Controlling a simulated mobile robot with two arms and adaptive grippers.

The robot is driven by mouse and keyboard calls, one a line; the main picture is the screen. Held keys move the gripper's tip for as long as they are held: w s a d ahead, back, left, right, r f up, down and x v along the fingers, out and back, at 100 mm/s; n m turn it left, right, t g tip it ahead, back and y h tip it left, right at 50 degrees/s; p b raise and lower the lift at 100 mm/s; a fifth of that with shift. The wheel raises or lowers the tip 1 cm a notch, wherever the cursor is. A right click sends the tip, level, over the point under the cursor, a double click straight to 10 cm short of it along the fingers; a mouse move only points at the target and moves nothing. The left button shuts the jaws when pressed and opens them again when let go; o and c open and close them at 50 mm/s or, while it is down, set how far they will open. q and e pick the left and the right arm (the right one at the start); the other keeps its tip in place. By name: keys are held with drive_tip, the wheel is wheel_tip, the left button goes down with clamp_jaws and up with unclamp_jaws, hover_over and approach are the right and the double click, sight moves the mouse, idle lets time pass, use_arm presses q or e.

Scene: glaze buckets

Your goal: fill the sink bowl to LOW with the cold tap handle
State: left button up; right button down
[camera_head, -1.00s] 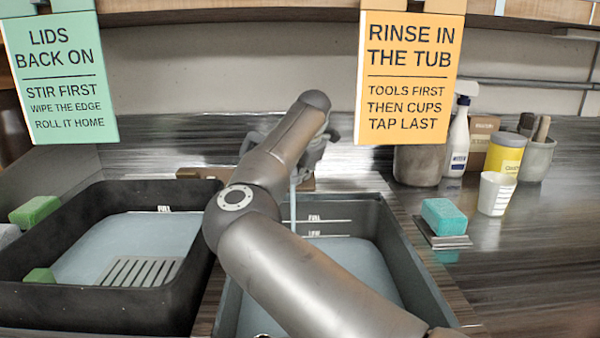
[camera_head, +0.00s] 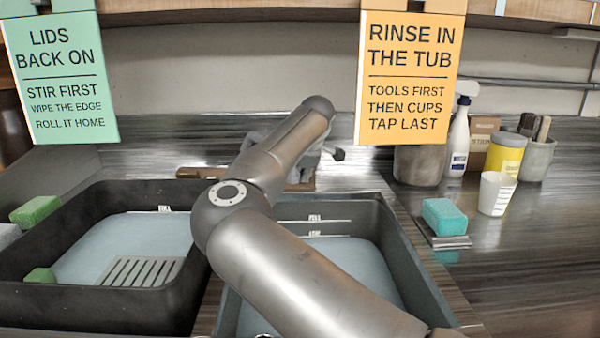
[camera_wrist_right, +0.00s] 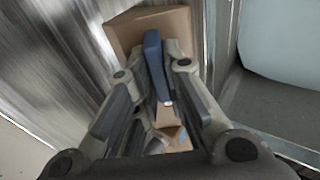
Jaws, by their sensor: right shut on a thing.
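The sink bowl (camera_head: 385,225) is the grey basin at the lower middle of the head view, partly covered by my right arm. Pale water (camera_head: 350,262) lies in it, its back edge close to the LOW mark and below the FULL mark; I cannot tell exactly how it meets the LOW line. No stream shows above it. My right gripper (camera_head: 312,162) is at the tap behind the bowl, largely hidden by its arm. In the right wrist view, its fingers (camera_wrist_right: 160,85) are shut on the blue cold tap handle (camera_wrist_right: 153,55). My left gripper is out of view.
A black tub (camera_head: 100,305) with pale water and a grate stands left of the bowl. A teal sponge (camera_head: 443,216), a white cup (camera_head: 496,193) and a spray bottle (camera_head: 458,140) stand on the right counter. Two signs hang above; the front right counter is clear.

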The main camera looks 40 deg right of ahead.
idle(0.4)
drive_tip(key=c, duration=1.5)
unclamp_jaws()
wheel_tip(320, 180, up, 10)
drive_tip(key=shift+w, duration=0.1)
